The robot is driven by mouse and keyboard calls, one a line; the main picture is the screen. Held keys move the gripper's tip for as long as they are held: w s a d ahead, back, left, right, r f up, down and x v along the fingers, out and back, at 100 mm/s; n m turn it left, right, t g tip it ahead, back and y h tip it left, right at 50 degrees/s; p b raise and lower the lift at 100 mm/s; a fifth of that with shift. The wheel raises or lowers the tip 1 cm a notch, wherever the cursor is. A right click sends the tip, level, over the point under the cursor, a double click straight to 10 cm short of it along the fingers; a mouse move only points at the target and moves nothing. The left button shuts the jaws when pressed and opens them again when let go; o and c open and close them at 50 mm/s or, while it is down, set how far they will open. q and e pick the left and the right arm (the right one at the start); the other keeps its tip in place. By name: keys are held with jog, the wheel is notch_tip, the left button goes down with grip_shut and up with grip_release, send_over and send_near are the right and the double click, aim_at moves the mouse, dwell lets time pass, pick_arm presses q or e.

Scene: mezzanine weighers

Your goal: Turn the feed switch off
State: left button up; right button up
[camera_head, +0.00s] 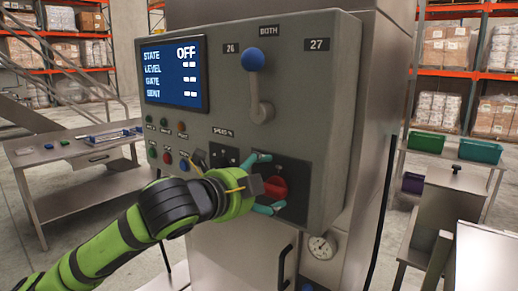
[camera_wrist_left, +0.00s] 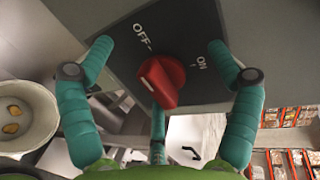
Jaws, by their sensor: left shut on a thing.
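The feed switch is a red rotary knob (camera_head: 275,187) on a dark plate low on the front of the grey control box (camera_head: 325,130). In the left wrist view the knob (camera_wrist_left: 162,82) sits below the OFF mark and left of the ON mark. I cannot tell exactly which mark it points to. In the left wrist view one finger meets the knob from below. The screen (camera_head: 174,73) reads STATE OFF. My right gripper is not in view.
A blue-knobbed lever (camera_head: 260,85) sits above the switch, under the BOTH label. Small coloured buttons (camera_head: 167,157) are to its left. A round gauge (camera_head: 321,247) is below the box. A metal table (camera_head: 75,150) stands left, and green bins (camera_head: 427,142) stand right.

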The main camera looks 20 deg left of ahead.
pick_arm(q)
jog(key=shift+s+d+r, duration=0.25)
jog(key=shift+r, duration=0.35)
jog(key=shift+c, duration=1.1)
jog(key=shift+s+d, duration=0.2)
jog(key=shift+s, duration=0.25)
jog(key=shift+a+f, duration=0.2)
jog(key=shift+v, duration=0.85)
send_near(272, 183)
jog(key=shift+s+f, duration=0.6)
jog(key=shift+f, duration=0.1)
jog(key=shift+a, duration=0.25)
jog(key=shift+w+f, duration=0.1)
